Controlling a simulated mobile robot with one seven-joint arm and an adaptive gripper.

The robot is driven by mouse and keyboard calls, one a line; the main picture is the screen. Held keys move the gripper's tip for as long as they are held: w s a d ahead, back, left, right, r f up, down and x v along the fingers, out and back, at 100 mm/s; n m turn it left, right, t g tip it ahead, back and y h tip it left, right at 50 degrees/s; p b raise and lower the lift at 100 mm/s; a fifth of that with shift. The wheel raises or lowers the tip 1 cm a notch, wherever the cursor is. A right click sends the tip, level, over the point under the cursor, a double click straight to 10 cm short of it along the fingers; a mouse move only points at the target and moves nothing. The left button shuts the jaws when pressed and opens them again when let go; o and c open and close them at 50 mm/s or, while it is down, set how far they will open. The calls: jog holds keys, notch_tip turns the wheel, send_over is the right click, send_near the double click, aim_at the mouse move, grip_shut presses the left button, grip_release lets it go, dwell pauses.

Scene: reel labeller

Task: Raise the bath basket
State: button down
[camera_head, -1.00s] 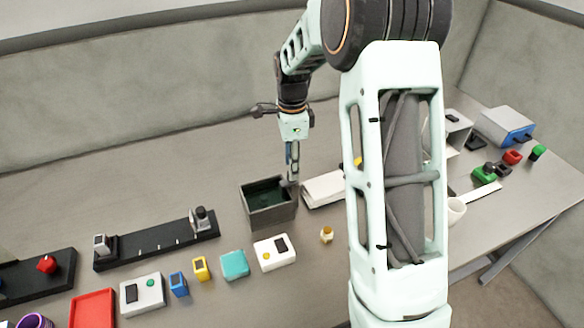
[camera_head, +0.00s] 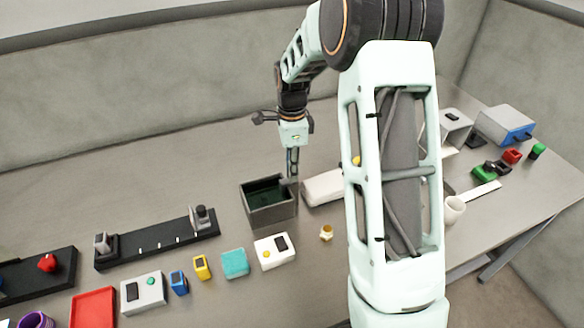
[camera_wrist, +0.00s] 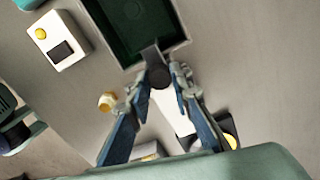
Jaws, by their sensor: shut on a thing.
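The bath is a dark grey open box (camera_head: 270,214) with dark green inside, and it stands on the table in the head view. Its green interior also shows at the top of the wrist view (camera_wrist: 130,25). The bath basket shows only as a grey handle (camera_wrist: 151,54) with a dark round knob at the bath's near edge. The rest of the basket cannot be made out in the dark green. My gripper (camera_wrist: 161,76) is shut on this handle's knob end. In the head view my gripper (camera_head: 291,176) points down at the bath's right rim.
A white box (camera_head: 324,187) stands close to the right of the bath. A white device (camera_head: 274,252), a teal block (camera_head: 235,263) and a small yellow part (camera_head: 326,233) lie in front. A black rail (camera_head: 157,240) is at left. Table behind the bath is clear.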

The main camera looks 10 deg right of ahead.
jog(key=shift+r, duration=0.15)
notch_tip(320, 180, up, 7)
jog(key=p, duration=0.2)
jog(key=shift+f+p, duration=0.2)
jog(key=shift+p, duration=0.2)
jog(key=shift+w, duration=0.15)
jog(key=c, duration=1.8)
grip_release()
jog(key=shift+o, duration=0.3)
jog(key=shift+f, duration=0.1)
notch_tip(320, 180, up, 12)
